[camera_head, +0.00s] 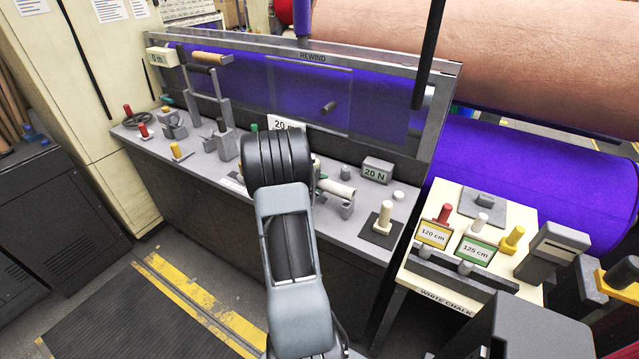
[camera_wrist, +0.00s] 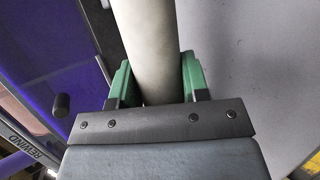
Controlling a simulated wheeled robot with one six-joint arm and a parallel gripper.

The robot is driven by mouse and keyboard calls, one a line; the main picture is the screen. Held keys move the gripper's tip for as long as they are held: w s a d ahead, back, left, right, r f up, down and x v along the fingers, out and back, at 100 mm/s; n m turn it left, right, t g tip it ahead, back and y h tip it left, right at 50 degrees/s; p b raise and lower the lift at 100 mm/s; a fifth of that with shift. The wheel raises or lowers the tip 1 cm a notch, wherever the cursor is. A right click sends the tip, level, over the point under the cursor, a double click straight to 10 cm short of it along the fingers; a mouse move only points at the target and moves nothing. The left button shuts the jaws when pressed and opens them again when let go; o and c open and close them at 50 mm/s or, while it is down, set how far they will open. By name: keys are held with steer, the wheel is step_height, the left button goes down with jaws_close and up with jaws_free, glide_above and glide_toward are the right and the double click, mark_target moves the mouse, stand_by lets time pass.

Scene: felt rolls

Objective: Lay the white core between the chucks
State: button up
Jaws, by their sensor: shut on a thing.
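The white core (camera_wrist: 150,45) is a pale smooth cylinder between the green fingers of my gripper (camera_wrist: 156,72) in the wrist view. My gripper is shut on it, and the core runs out past the top of that view. A pale cylinder end (camera_head: 338,188), which looks like the same core, shows right of my arm over the grey bench. A small grey bracket (camera_head: 347,209) is close below it. I cannot tell whether they touch. I cannot clearly make out the chucks; my arm covers that part of the bench.
The rewind machine's grey bench (camera_head: 205,168) carries several knobs, levers and posts on its left. A clear guard with purple felt (camera_head: 300,90) rises behind. A cream side table (camera_head: 452,203) holds labelled chalks.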

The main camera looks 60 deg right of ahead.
steer(key=shift+r, duration=1)
stand_by(0.9)
steer(key=shift+r+p, duration=0.55)
steer(key=shift+r, duration=0.4)
stand_by(0.3)
steer(key=shift+r+p, duration=0.6)
steer(key=shift+r, duration=1)
